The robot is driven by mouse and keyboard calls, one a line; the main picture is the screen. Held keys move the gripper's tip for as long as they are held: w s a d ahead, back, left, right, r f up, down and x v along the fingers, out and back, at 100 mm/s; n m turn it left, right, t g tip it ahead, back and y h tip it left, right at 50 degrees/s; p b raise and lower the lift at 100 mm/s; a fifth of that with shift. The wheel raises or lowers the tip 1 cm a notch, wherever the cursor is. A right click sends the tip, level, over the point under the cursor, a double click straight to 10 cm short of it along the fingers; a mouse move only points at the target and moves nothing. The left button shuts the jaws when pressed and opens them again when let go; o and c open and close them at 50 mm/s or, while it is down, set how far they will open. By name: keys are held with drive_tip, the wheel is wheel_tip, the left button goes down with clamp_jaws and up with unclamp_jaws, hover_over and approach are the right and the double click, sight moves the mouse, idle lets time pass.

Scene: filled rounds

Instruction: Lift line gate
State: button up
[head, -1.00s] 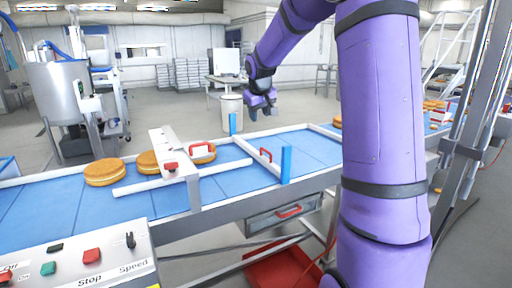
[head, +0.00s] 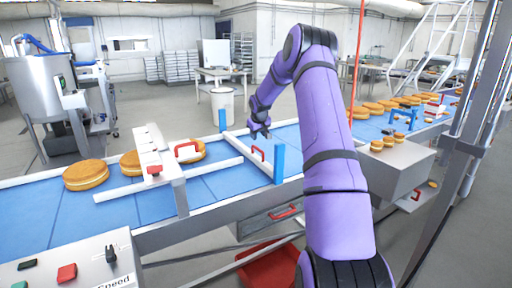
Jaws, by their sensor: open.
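The line gate (head: 238,146) is a white bar lying across the blue conveyor belt, between two blue posts (head: 278,163). A red handle (head: 258,153) stands up from it. My gripper (head: 262,132) is open and empty, fingers pointing down. In the picture it is just above the red handle, apart from it; the exact depth gap is hard to tell.
Filled rounds (head: 87,174) lie on the belt at left, some partly under a white bridge unit (head: 160,165) with a red handle. A control panel (head: 70,265) is at lower left. More rounds (head: 375,107) line the belt at right. A grey box (head: 395,165) carries small rounds.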

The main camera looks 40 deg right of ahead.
sight(257, 148)
drive_tip(key=x, duration=0.8)
drive_tip(key=shift+w+f, duration=0.15)
drive_tip(key=shift+f, duration=0.15)
